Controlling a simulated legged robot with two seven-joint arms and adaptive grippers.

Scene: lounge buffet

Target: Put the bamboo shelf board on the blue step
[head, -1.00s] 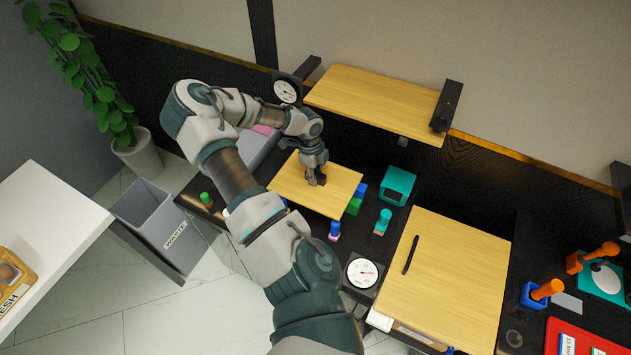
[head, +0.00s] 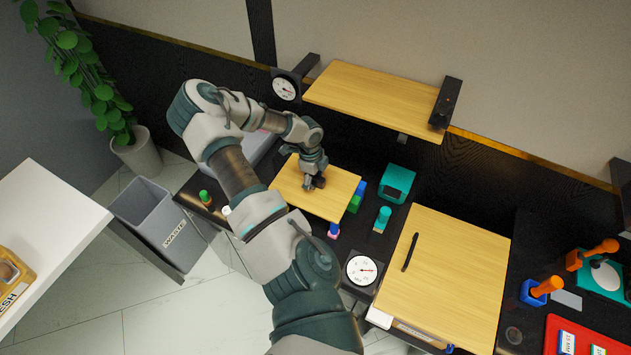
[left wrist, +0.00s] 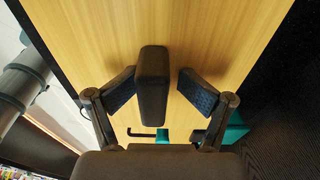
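The bamboo board (head: 330,200) lies flat, light wood, in the middle of the head view. It also fills much of the left wrist view (left wrist: 215,40). A dark upright handle (left wrist: 153,80) stands on it. My left gripper (head: 314,184) is at the board; in the left wrist view its two pads (left wrist: 158,90) stand apart on either side of the handle, with a visible gap on the right. A blue block (head: 361,187), perhaps the blue step, shows at the board's right edge beside a green block (head: 354,204). The board hides what is beneath it. My right gripper is out of view.
A wooden wall shelf (head: 375,100) hangs behind. A teal box (head: 397,183) and teal peg (head: 383,218) stand right of the board. A dial (head: 361,269) and wooden cabinet top (head: 450,280) are nearer.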

